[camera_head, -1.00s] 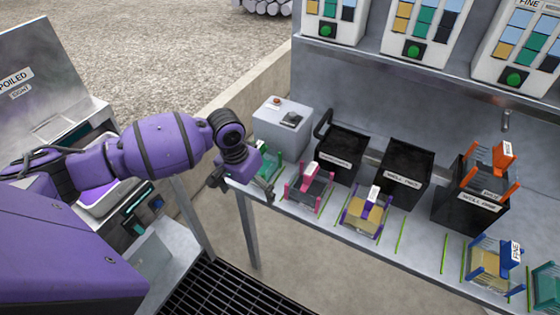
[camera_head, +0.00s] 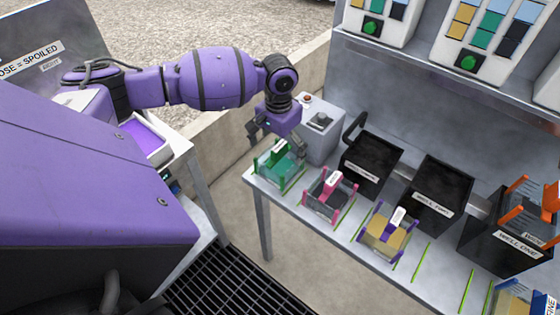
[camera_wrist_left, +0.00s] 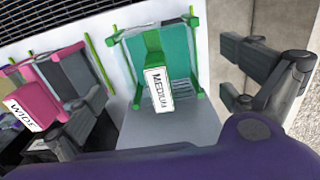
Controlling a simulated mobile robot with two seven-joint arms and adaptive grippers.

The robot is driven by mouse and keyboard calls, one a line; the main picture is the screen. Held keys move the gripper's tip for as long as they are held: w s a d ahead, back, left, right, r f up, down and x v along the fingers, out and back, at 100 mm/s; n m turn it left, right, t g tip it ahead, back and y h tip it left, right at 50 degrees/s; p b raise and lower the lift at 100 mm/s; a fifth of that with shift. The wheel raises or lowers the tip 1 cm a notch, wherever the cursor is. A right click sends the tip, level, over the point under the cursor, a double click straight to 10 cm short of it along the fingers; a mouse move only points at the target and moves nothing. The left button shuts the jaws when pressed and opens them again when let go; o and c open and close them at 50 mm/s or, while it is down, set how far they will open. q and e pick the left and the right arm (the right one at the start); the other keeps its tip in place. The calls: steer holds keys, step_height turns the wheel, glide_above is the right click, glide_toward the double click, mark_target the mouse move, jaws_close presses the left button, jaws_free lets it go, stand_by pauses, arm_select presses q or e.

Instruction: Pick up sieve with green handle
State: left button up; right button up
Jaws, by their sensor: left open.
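The green-handled sieve (camera_head: 277,173) sits on the left end of the metal counter in the head view. In the left wrist view, its green handle (camera_wrist_left: 153,45) carries a white label reading MEDIUM, and its teal tray (camera_wrist_left: 178,58) has slots. My left gripper (camera_head: 278,143) is open above the back of this sieve. In the left wrist view, its dark fingers stand apart, one on each side of the sieve, and the handle lies between them, not gripped. The left finger is close to the pink sieve (camera_wrist_left: 38,100). My right gripper is not in view.
The pink-handled sieve (camera_head: 329,194) stands just right of the green one, then a purple-handled sieve (camera_head: 384,232). A grey box (camera_head: 321,134) and black wells (camera_head: 371,165) stand behind. The counter's left edge is close to the green sieve.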

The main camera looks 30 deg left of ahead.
mark_target(280, 157)
arm_select(q)
step_height(280, 157, down, 4)
steer(key=shift+w+r, duration=0.1)
steer(key=shift+c, duration=0.6)
steer(key=c, duration=1.1)
steer(key=shift+c, duration=0.3)
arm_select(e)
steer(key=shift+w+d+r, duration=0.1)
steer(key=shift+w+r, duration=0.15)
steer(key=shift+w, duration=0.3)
